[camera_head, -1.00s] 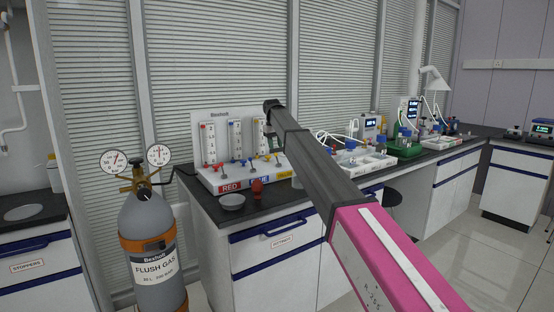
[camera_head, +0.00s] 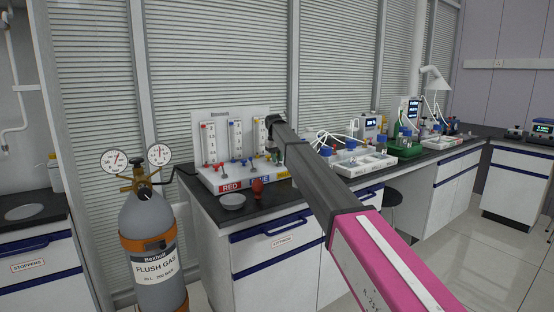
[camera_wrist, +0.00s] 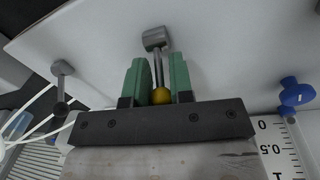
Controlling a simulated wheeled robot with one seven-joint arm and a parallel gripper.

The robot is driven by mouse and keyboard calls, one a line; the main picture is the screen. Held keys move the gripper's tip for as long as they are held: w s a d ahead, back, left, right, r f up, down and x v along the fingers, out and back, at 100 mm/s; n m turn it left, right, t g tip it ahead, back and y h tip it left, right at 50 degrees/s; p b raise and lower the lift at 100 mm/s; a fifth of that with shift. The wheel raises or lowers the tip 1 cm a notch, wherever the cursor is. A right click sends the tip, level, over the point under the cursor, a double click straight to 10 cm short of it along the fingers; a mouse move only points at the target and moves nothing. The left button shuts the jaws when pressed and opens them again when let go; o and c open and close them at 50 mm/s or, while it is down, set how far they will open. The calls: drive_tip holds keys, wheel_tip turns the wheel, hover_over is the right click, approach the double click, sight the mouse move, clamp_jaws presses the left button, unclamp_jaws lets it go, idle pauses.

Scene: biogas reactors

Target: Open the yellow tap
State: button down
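In the wrist view the yellow tap (camera_wrist: 161,96) shows as a yellow ball on a thin metal stem, which runs up to a grey fitting on the white panel. The two green fingers of my gripper (camera_wrist: 160,82) stand on either side of the stem and ball. The ball nearly fills the narrow gap; I cannot tell whether the fingers press on it. In the head view my gripper (camera_head: 277,156) is at the right end of the gas panel (camera_head: 225,124), mostly behind my wrist. The yellow tap cannot be made out there.
A blue tap (camera_wrist: 296,93) is right of my gripper in the wrist view, beside a flow scale. A dark lever (camera_wrist: 61,88) is on the left, near white tubes. In the head view a red bulb (camera_head: 258,188) and dish (camera_head: 232,201) stand before the panel; a gas cylinder (camera_head: 152,230) stands left.

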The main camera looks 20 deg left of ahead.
drive_tip(key=shift+s+d+r+t+y, duration=0.15)
drive_tip(key=shift+s+d+t+y, duration=0.25)
drive_tip(key=shift+t+y, duration=0.4)
drive_tip(key=t+y, duration=0.1)
drive_tip(key=d+t+y, duration=0.1)
drive_tip(key=shift+s+y, duration=0.4)
drive_tip(key=y, duration=0.1)
drive_tip(key=t, duration=0.1)
drive_tip(key=t+y, duration=0.1)
drive_tip(key=shift+s+d+m+y, duration=0.3)
drive_tip(key=shift+s, duration=0.05)
drive_tip(key=shift+s+d+t+y, duration=0.1)
drive_tip(key=shift+d+t+y, duration=0.15)
drive_tip(key=shift+t+y, duration=0.8)
